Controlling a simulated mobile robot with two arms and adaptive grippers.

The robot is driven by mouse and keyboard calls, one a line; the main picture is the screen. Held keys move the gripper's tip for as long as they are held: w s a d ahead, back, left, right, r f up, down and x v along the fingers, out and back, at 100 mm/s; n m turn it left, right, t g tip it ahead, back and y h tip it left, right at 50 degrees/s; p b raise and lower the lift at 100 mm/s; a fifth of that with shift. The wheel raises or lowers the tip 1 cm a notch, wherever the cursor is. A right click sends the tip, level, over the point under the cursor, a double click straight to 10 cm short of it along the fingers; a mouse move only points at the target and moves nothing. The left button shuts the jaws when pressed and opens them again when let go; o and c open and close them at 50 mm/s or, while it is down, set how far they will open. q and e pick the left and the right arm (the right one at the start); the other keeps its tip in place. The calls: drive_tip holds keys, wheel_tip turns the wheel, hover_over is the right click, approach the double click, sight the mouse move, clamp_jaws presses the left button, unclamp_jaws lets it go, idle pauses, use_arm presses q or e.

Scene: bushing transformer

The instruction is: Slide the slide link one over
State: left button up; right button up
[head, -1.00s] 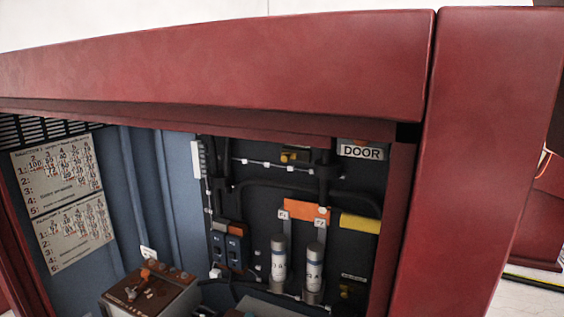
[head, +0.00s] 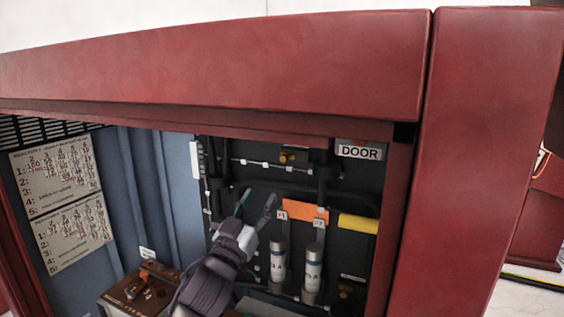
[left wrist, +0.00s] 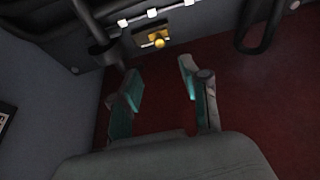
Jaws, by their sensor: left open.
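My left gripper (head: 257,203) is inside the cabinet, in front of the dark back panel, just left of an orange plate (head: 306,211). Its two fingers are apart with nothing between them. The left wrist view also shows the open fingers (left wrist: 160,80), pointing up the picture. A brown terminal block (head: 122,292) stands low at the left, with small orange and metal parts on top. My left arm covers its right part. I cannot tell for sure which part is the slide link. My right gripper is not in view.
Two white cylindrical fuses (head: 279,260) stand right of my left gripper, below the orange plate. A yellow plate (head: 359,223) is further right. A yellow knob (left wrist: 159,43) shows ahead of the fingers. The red cabinet frame (head: 230,75) borders the opening above and at right.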

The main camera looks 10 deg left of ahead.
sight(283, 160)
use_arm(q)
drive_tip(key=p+x, duration=0.4)
drive_tip(key=x, duration=0.9)
drive_tip(key=shift+s+r, duration=0.1)
drive_tip(key=shift+w+d+r, duration=0.1)
drive_tip(key=shift+w, duration=0.3)
clamp_jaws()
